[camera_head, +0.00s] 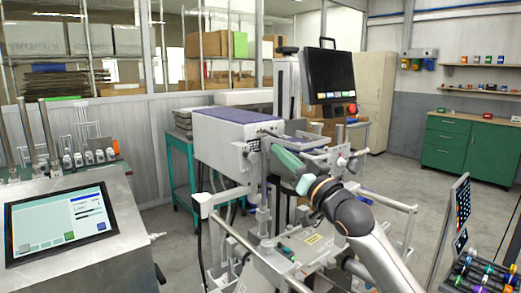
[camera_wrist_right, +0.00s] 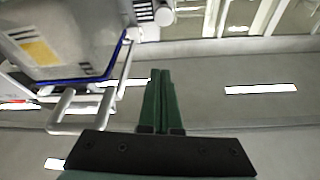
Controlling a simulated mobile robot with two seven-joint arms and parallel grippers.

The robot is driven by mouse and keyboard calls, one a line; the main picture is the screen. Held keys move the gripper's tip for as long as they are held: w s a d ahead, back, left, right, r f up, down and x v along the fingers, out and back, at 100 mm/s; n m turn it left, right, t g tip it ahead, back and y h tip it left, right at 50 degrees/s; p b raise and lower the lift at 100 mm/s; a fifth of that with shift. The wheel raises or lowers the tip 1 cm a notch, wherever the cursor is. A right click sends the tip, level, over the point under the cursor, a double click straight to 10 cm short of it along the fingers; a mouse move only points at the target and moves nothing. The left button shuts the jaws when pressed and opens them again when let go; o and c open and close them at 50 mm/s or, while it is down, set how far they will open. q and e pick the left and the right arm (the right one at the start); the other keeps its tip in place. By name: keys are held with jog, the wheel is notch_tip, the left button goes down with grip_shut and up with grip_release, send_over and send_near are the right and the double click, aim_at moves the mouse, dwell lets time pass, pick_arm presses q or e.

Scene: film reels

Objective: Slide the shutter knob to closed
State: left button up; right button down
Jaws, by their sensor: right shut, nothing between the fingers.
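My right gripper (camera_head: 274,147) is green and reaches in from the lower right in the head view. It is in front of a pale machine with a purple top (camera_head: 218,112). In the wrist view its two green fingers (camera_wrist_right: 160,75) lie together, shut and empty. I cannot pick out the shutter knob for certain in either view; small pale fittings at the machine's front end lie partly behind the gripper. In the wrist view a pale rounded part with a yellow label (camera_wrist_right: 40,52) and a bent metal bar (camera_wrist_right: 88,112) are left of the fingers. My left gripper is not in view.
A black monitor (camera_head: 328,75) stands above the machine. A steel console with a touchscreen (camera_head: 68,224) is at the left. A rack of coloured items (camera_head: 485,272) is at the lower right. Open floor lies before the green cabinet (camera_head: 458,143).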

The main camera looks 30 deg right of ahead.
notch_tip(320, 180, up, 3)
jog(key=p, duration=0.2)
send_over(255, 162)
jog(key=s+d, duration=0.1)
jog(key=s, duration=0.1)
jog(key=f, duration=0.4)
jog(key=shift+w+a+f, duration=0.15)
jog(key=shift+a+f, duration=0.05)
jog(key=shift+a, duration=0.05)
notch_tip(255, 162, down, 4)
jog(key=shift+f+b, duration=0.1)
jog(key=shift+b, duration=0.95)
